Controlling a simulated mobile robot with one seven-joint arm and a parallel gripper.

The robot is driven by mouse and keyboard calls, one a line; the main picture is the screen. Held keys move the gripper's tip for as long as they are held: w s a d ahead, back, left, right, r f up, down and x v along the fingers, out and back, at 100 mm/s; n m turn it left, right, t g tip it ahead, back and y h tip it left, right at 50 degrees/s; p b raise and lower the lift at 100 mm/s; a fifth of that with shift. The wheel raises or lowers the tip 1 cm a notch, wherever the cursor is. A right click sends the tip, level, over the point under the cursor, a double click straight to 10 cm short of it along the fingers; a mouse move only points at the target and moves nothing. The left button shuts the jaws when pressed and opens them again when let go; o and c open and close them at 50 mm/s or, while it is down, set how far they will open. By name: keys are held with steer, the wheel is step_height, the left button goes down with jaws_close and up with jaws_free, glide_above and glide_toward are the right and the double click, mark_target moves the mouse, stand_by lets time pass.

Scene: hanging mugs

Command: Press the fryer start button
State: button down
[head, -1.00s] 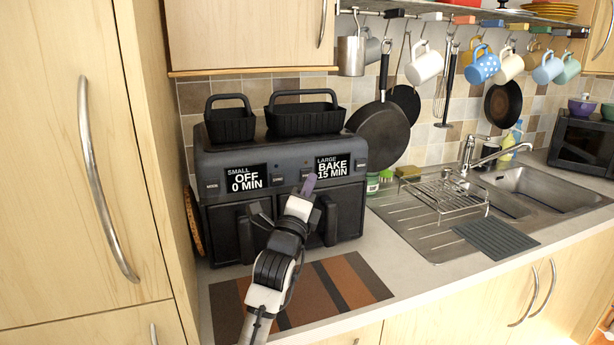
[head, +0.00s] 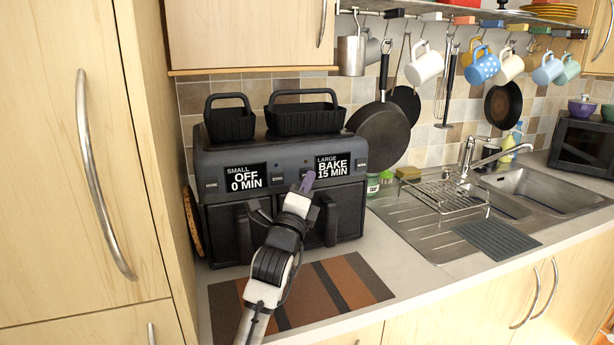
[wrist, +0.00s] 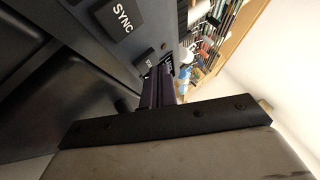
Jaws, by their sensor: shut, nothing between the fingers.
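The fryer (head: 220,165) is a dark grey double air fryer on the counter at the left. Its small display (head: 245,178) reads OFF 0 MIN, and its large display (head: 332,170) reads BAKE 15 MIN. A row of small buttons runs between and beside the displays. My gripper (head: 308,181) is shut and empty, with its purple fingertips at the fryer's front panel, just left of the large display. In the wrist view the fingers (wrist: 158,88) reach to the panel beside the SYNC button (wrist: 118,15). They partly cover another label, and I cannot tell whether they touch a button.
Two black baskets (head: 230,124) stand on top of the fryer. A striped mat (head: 340,285) lies on the counter in front. Pans (head: 378,137) and mugs (head: 482,68) hang at the back, right of the fryer. A sink (head: 540,188) is farther right.

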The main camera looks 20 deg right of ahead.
steer(key=shift+w+a+r+b, duration=0.15)
steer(key=shift+w+r+b, duration=0.2)
steer(key=shift+w+b, duration=0.1)
stand_by(0.9)
steer(key=shift+s, duration=0.1)
steer(key=shift+s+a+f+b, duration=0.1)
steer(key=shift+s+f+b, duration=0.35)
steer(key=shift+f+b, duration=0.25)
steer(key=shift+s, duration=0.1)
steer(key=shift+s+d+b, duration=0.2)
steer(key=shift+s+b, duration=0.45)
steer(key=shift+s, duration=1.65)
